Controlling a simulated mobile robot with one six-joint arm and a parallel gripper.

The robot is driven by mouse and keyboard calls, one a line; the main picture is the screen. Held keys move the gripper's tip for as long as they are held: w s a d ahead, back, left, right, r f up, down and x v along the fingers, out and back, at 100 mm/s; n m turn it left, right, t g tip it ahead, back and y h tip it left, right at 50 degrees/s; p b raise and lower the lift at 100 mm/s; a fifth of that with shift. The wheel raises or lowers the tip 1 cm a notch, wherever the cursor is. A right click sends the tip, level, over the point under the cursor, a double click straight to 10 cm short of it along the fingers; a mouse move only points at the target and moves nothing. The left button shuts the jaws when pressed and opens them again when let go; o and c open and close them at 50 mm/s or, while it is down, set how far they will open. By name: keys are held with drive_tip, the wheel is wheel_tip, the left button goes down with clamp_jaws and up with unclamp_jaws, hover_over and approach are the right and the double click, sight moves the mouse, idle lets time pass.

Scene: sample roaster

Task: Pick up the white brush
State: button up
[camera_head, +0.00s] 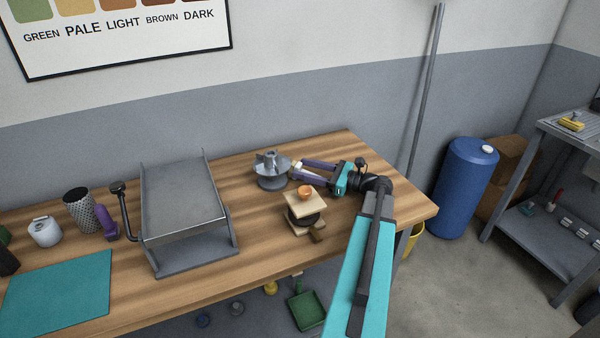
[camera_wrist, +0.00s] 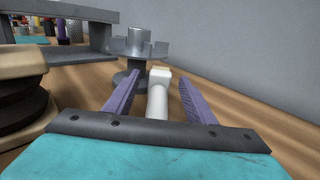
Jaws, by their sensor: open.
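The white brush (camera_wrist: 157,98) lies on the wooden bench, its wider end away from me and its narrower part running back toward my wrist. My gripper (camera_wrist: 160,76) is open, with one purple finger on each side of the brush and a gap to both. The near end of the brush is hidden behind the dark gripper bar. In the head view my gripper (camera_head: 297,171) is low over the bench's back right part, pointing left. Only a small pale bit of the brush shows there between the fingers.
A grey metal stand with upright lugs (camera_head: 271,171) is just beyond the fingertips. A grey sloped metal unit (camera_head: 182,200) is further left. The wall runs behind the bench.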

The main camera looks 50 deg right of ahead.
drive_tip(key=shift+w, duration=0.1)
drive_tip(key=shift+c, duration=0.3)
clamp_jaws()
idle(0.4)
drive_tip(key=shift+s+d+r, duration=0.1)
drive_tip(key=shift+s+r, duration=0.2)
drive_tip(key=shift+r, duration=0.05)
drive_tip(key=s+d+r, duration=0.2)
drive_tip(key=s+r, duration=0.1)
drive_tip(key=s, duration=0.3)
drive_tip(key=s+d+r, duration=0.3)
drive_tip(key=s+r, duration=0.1)
drive_tip(key=s, duration=0.2)
drive_tip(key=shift+s+r+b, duration=0.15)
drive_tip(key=shift+s+b, duration=0.05)
drive_tip(key=shift+b, duration=0.2)
